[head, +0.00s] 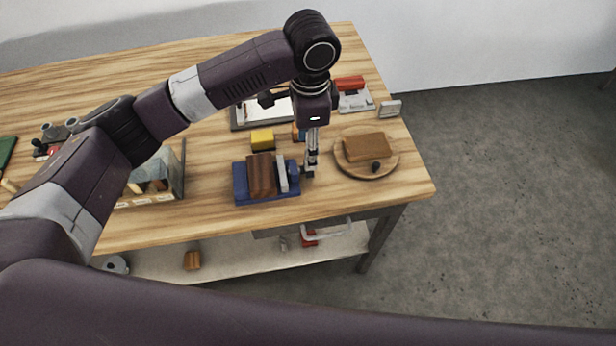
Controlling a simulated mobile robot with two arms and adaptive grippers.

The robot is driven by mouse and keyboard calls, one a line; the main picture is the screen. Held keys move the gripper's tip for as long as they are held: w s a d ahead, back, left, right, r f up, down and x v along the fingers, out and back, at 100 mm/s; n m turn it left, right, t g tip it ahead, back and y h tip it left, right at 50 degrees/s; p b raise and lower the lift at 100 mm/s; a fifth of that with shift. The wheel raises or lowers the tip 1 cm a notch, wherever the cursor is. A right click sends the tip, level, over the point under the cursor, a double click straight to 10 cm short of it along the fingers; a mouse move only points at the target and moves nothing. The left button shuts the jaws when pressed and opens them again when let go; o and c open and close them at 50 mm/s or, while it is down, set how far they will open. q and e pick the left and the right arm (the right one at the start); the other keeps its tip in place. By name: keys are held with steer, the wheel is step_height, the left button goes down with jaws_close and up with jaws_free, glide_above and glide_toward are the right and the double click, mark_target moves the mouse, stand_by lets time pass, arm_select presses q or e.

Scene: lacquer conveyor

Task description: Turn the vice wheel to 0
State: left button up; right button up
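The blue vice (240,190) stands near the front edge of the wooden table, with a brown block (261,175) against its grey jaw plate (282,172). My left gripper (310,168) points down at the right end of the vice, right of the jaw plate. Its fingertips are at or very near a small grey-black part there. I cannot tell whether they touch it or whether the fingers are open. The vice wheel and its marks are not clearly visible behind the gripper. My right gripper is not in view.
A yellow block (262,139) lies behind the vice. A round wooden board (350,170) carrying a brown block (367,147) and a small dark knob (376,167) is to the right. A clear-walled bin (150,196) stands to the left. The table's right edge is near the board.

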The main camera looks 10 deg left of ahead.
mark_target(299, 171)
arm_select(q)
steer(key=shift+d, duration=0.1)
step_height(299, 171, down, 7)
steer(key=shift+f+p, duration=0.2)
steer(key=shift+p, duration=0.3)
steer(key=shift+c, duration=0.4)
